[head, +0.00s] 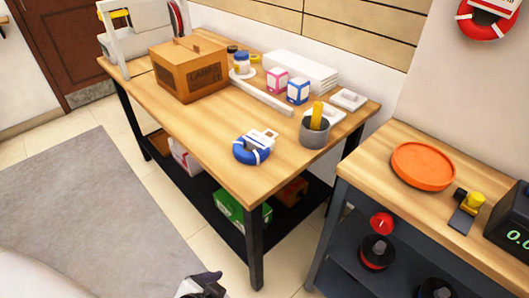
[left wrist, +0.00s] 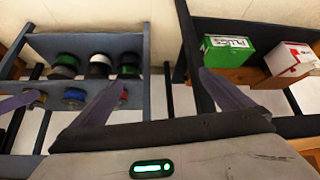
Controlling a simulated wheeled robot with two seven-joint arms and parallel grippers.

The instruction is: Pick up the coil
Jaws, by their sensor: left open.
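A blue coil (head: 251,151) with white bands and a white tag lies near the front edge of the wooden table (head: 205,130). My left gripper (head: 203,284) shows only in part at the bottom of the head view, below and in front of the table, apart from the coil. In the left wrist view my left gripper (left wrist: 160,80) has its two purple fingers spread wide, with nothing between them. The coil does not show in that view. My right gripper is not in view.
A brown box (head: 190,72), small cartons and a grey cup (head: 314,131) stand on the table. A second bench (head: 390,205) at right holds an orange disc (head: 423,166). Lower shelves hold spools (left wrist: 98,66) and a green box (left wrist: 229,55). Grey floor matting (head: 85,200) is clear.

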